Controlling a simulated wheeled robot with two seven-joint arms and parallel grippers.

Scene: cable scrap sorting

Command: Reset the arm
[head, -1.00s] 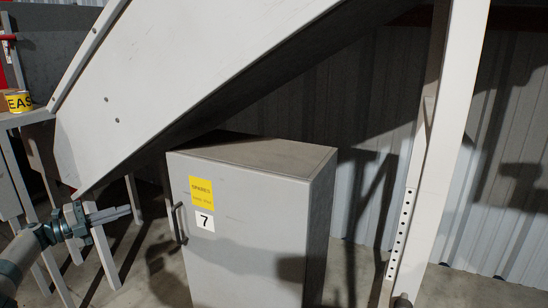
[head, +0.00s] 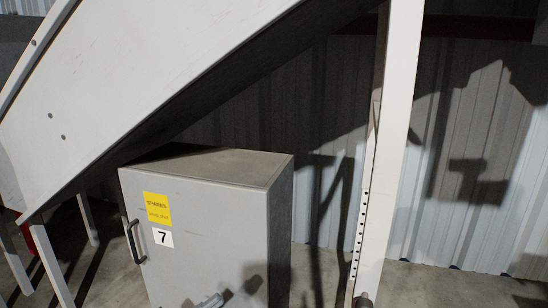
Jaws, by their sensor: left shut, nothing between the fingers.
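My left gripper (head: 209,301) shows only as a small grey tip at the bottom edge of the head view, in front of the lower part of the grey cabinet (head: 210,225). It is shut and I see nothing held in it. The rest of that arm is below the frame. My right gripper is not in view.
The cabinet has a dark handle (head: 135,242), a yellow SPARES label (head: 157,207) and a number 7 label (head: 163,237). A sloping grey chute (head: 130,85) hangs above it. A pale post (head: 387,150) stands to its right, before a corrugated wall (head: 480,130).

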